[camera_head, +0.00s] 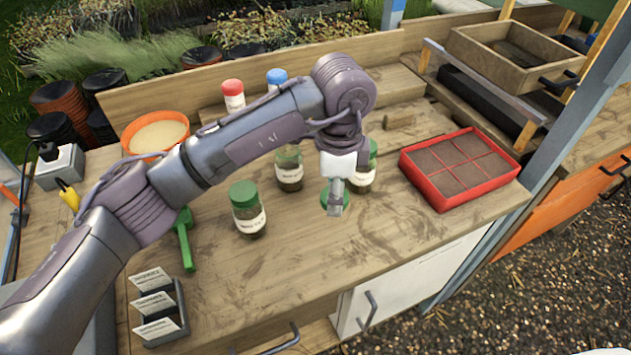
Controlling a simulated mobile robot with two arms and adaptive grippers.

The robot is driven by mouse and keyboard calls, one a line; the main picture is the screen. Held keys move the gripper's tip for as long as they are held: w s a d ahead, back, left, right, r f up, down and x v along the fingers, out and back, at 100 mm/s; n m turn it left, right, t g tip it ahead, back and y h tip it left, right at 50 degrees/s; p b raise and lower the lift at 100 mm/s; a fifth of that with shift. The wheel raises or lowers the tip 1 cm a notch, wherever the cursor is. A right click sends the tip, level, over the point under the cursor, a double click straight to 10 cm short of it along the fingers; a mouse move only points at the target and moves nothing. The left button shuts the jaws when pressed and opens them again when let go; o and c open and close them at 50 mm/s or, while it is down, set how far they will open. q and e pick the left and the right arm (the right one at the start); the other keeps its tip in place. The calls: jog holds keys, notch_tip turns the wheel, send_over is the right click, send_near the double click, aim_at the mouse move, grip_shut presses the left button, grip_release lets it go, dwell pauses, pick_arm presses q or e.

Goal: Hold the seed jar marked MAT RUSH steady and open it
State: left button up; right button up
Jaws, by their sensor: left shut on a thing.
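My left gripper (335,208) points down over the middle of the bench, shut on a round green lid (326,196); no jar body shows below it. A glass seed jar (289,172) with dark contents stands behind and left of the gripper, its top hidden by my arm. Another jar (364,180) with a green lid stands just behind the gripper, partly hidden by it. A third green-lidded jar (248,212) stands apart to the left. Their labels are too small to read, so I cannot tell which is MAT RUSH. My right gripper is not in view.
A red seed tray (447,197) lies at the right. A red-capped jar (233,95) and a blue-capped jar (277,79) stand at the back. An orange bowl (135,137), a green hand tool (184,238) and a packet holder (154,332) are left. The front middle of the bench (305,265) is clear.

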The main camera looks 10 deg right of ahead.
pick_arm(q)
jog(key=p, duration=0.3)
send_over(282, 218)
notch_tip(282, 218, down, 7)
jog(key=shift+d+r, duration=0.1)
jog(key=shift+r, duration=0.1)
notch_tip(282, 218, down, 4)
jog(key=shift+r+p, duration=0.15)
jog(key=shift+p, duration=0.2)
jog(key=shift+f, duration=0.3)
jog(key=o, duration=1.3)
